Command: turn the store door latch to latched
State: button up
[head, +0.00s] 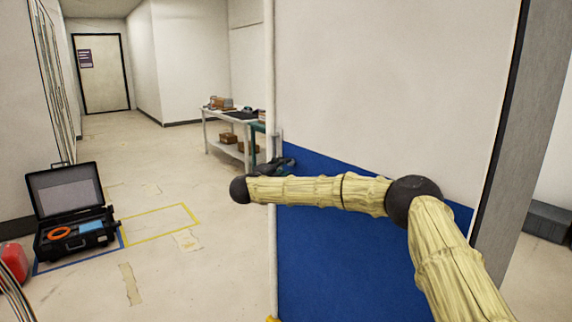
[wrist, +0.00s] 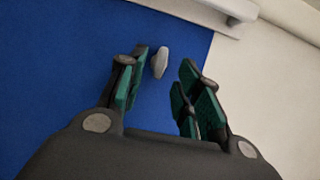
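The store door (head: 335,255), white above and blue below, stands in front of me, with its edge near the middle of the head view. In the wrist view, a small grey oval turn piece (wrist: 160,61), which looks like the latch, sits on the blue door face (wrist: 60,75). It looks upright and slightly tilted. My gripper (wrist: 160,85) is open and empty, its green-padded fingers apart. The turn piece shows just beyond the fingertips, nearer the left finger; contact cannot be told. In the head view, my gripper (head: 276,167) is dark and partly behind my arm; the latch is hidden.
A pale lever handle (wrist: 215,18) is at the top of the wrist view, close to the turn piece. A bench with boxes (head: 228,117) stands beyond the door edge. An open black case (head: 72,212) and a red container (head: 14,262) are at left.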

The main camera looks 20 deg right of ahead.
jog(key=shift+x, duration=1.65)
jog(key=shift+c, duration=0.2)
grip_shut()
